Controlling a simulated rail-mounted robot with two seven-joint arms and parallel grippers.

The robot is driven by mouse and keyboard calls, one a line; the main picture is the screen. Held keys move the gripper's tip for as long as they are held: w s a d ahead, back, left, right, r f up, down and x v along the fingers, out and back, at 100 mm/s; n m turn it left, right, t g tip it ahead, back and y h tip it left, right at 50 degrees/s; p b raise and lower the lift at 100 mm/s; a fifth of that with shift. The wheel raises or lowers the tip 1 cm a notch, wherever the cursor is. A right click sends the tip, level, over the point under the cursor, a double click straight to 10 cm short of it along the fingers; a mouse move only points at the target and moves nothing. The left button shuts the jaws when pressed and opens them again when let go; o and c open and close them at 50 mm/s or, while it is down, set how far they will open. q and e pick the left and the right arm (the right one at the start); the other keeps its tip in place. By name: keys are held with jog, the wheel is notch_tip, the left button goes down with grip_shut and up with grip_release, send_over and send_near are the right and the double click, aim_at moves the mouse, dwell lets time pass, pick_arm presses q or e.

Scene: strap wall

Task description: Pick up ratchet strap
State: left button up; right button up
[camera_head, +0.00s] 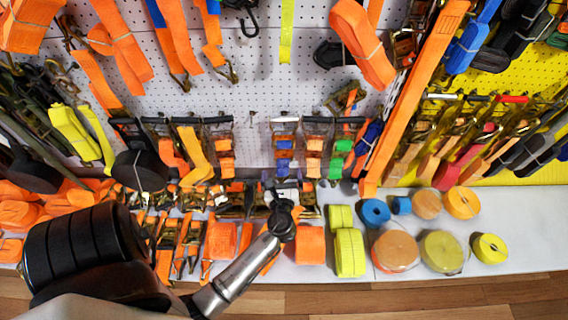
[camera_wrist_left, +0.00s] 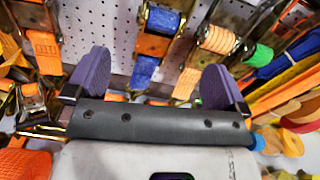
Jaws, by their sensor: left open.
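Several ratchet straps hang in a row on the pegboard; which one the task means cannot be told. One has a blue strap (camera_head: 284,145) and hangs just beyond my left gripper (camera_head: 287,184). To its right hang one with an orange strap (camera_head: 313,145) and one with a green strap (camera_head: 342,146). In the left wrist view, my left gripper (camera_wrist_left: 155,82) is open with purple finger pads, nothing between them. The blue strap (camera_wrist_left: 146,70) and its metal ratchet show beyond the gap, the orange strap (camera_wrist_left: 218,40) behind the right finger. My right gripper is not in view.
A white shelf (camera_head: 420,278) below holds orange bundles (camera_head: 310,244), yellow-green rolls (camera_head: 349,252) and blue and tan rolls. A long orange strap (camera_head: 415,95) slants across at right. More straps crowd the left, with dark straps at the far right. The wooden floor lies in front.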

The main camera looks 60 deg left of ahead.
aim_at(284, 150)
pick_arm(q)
jog(key=shift+m, duration=0.7)
jog(key=w+a+b, duration=0.1)
jog(key=a, duration=0.1)
jog(key=w+a+f+b, duration=0.1)
jog(key=w+a, duration=0.1)
jog(key=a, duration=0.1)
jog(key=w+a+f+b, duration=0.1)
jog(key=w+a, duration=0.1)
jog(key=shift+a+f+b, duration=0.2)
jog(key=shift+f+b, duration=0.05)
jog(key=shift+b, duration=0.05)
jog(key=shift+w+a+f, duration=0.1)
jog(key=shift+w+a, duration=0.05)
jog(key=shift+a, duration=0.05)
jog(key=b+x, duration=0.2)
jog(key=x, duration=0.2)
jog(key=shift+b, duration=0.35)
jog(key=shift+w+a, duration=0.25)
jog(key=shift+a, duration=0.1)
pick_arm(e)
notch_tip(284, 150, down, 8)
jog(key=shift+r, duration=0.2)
pick_arm(q)
jog(key=shift+s+d, duration=0.1)
jog(key=shift+c, duration=0.4)
